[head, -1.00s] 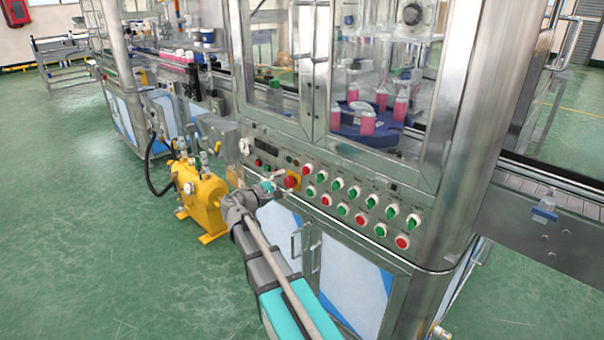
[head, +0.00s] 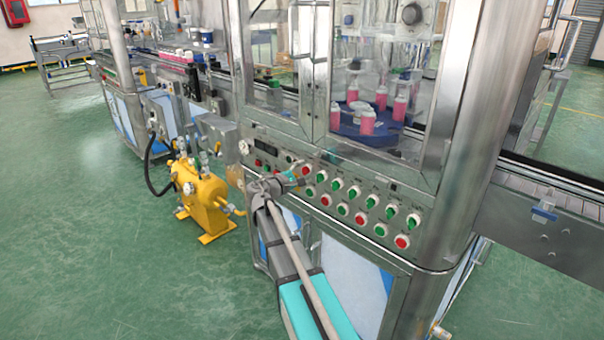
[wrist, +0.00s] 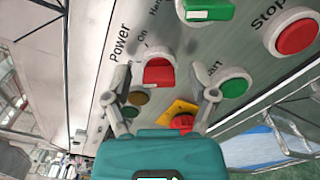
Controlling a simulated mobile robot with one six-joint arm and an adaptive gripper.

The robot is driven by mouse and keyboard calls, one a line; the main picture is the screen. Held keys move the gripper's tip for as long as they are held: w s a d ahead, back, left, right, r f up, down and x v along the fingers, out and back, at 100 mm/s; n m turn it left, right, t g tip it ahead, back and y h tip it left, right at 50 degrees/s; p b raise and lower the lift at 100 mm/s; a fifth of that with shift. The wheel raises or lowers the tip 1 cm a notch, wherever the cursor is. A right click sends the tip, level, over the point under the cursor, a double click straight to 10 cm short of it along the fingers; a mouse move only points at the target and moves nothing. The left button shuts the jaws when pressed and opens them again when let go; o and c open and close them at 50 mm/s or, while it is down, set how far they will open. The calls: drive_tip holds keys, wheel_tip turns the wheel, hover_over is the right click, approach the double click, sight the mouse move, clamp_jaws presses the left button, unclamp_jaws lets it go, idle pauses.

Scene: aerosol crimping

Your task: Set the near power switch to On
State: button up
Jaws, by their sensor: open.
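The near power switch is a red knob (wrist: 158,72) on the grey control panel, with "Power" and "On" printed beside it in the wrist view. In the head view it is a small red knob (head: 305,170) just beyond my gripper. My gripper (wrist: 168,88) is open and empty, with one finger on each side of the red knob in the picture. I cannot tell whether the fingers touch it. My gripper (head: 292,180) is close to the panel in the head view. The knob's exact setting is not clear.
A green button (wrist: 235,82) and a red button (wrist: 296,32) lie to the right of the switch. A green knob (wrist: 208,8) is above it. A red emergency stop on a yellow plate (wrist: 181,115) is below. A yellow pump (head: 200,195) stands left of the panel.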

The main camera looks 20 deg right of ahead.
drive_tip(key=shift+c, duration=0.2)
clamp_jaws()
drive_tip(key=shift+a, duration=0.25)
drive_tip(key=shift+d, duration=0.15)
drive_tip(key=shift+d+m, duration=0.1)
drive_tip(key=shift+m, duration=0.2)
drive_tip(key=m, duration=1.1)
drive_tip(key=shift+f, duration=0.1)
drive_tip(key=shift+m, duration=0.3)
